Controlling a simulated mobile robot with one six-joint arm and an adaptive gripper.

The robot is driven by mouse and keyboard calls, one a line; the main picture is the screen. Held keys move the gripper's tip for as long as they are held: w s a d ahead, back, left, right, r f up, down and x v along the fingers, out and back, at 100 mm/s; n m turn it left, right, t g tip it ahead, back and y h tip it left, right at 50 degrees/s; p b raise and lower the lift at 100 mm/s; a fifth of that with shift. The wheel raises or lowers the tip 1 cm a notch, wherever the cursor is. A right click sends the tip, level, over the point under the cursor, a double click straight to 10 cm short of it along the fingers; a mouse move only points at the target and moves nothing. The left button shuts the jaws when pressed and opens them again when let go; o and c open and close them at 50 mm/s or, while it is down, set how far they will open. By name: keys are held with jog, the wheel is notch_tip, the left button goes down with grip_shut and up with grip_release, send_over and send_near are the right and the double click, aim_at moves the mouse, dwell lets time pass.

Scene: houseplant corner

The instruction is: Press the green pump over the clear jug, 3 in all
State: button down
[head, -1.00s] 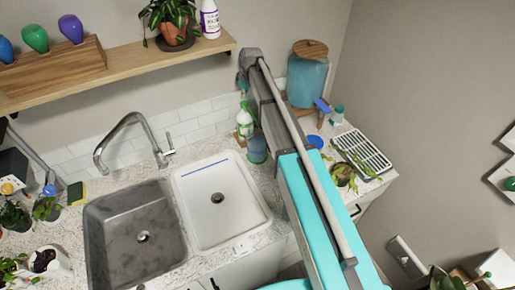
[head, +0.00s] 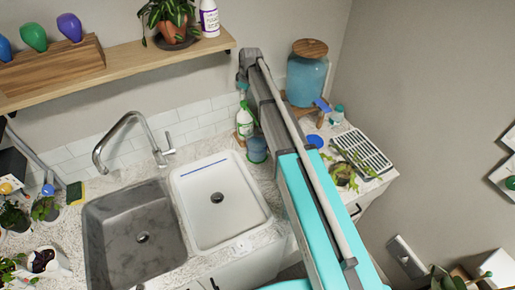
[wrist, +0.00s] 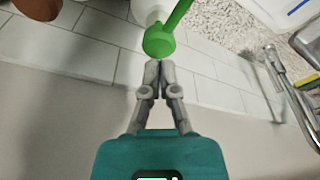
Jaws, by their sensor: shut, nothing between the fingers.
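The white bottle (head: 244,124) with a green pump (head: 243,104) stands on the counter against the tiles, right of the sinks. The jug (head: 257,149), bluish and see-through, stands just in front of it and is partly covered by my arm. In the wrist view the round green pump head (wrist: 158,42) lies right at the tips of my gripper (wrist: 158,66), its spout pointing up and to the right. My gripper is shut and empty, with its fingers together. I cannot tell whether the tips touch the pump. The jug is not clear in the wrist view.
A grey sink (head: 140,240) and a white sink (head: 219,200) lie left of the jug. A large blue dispenser (head: 306,80) and a drying rack (head: 362,152) stand to the right. A wooden shelf (head: 120,70) with a potted plant hangs above.

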aim_at(244, 102)
jog(key=shift+s+d+b+x, duration=0.1)
jog(key=shift+d+b+x, duration=0.05)
jog(key=shift+b+x, duration=0.7)
jog(key=shift+s+d+b+x, duration=0.1)
jog(key=shift+d+b+x, duration=0.05)
jog(key=shift+b+x, duration=0.65)
jog(key=shift+r, duration=0.1)
jog(key=shift+w+a+p+v, duration=0.1)
jog(key=shift+a+p+v, duration=0.05)
jog(key=shift+p+v, duration=0.8)
jog(key=shift+w+a+p+v, duration=0.1)
jog(key=shift+a+p+v, duration=0.05)
jog(key=shift+p+v, duration=0.8)
jog(key=shift+s+d+b+x, duration=0.1)
jog(key=shift+d+b+x, duration=0.05)
jog(key=shift+b+x, duration=0.8)
jog(key=shift+s+d+b+x, duration=0.15)
jog(key=shift+d+b+x, duration=0.05)
jog(key=shift+b+x, duration=0.75)
jog(key=shift+r+p, duration=0.1)
jog(key=shift+p, duration=0.2)
jog(key=shift+w+a+p+v, duration=0.1)
jog(key=shift+a+p+v, duration=0.05)
jog(key=shift+p+v, duration=0.7)
jog(key=shift+w+a+p+v, duration=0.1)
jog(key=shift+a+p+v, duration=0.05)
jog(key=shift+p+v, duration=0.7)
jog(key=shift+d+b+x, duration=0.2)
jog(key=shift+b+x, duration=1.05)
jog(key=shift+b, duration=0.05)
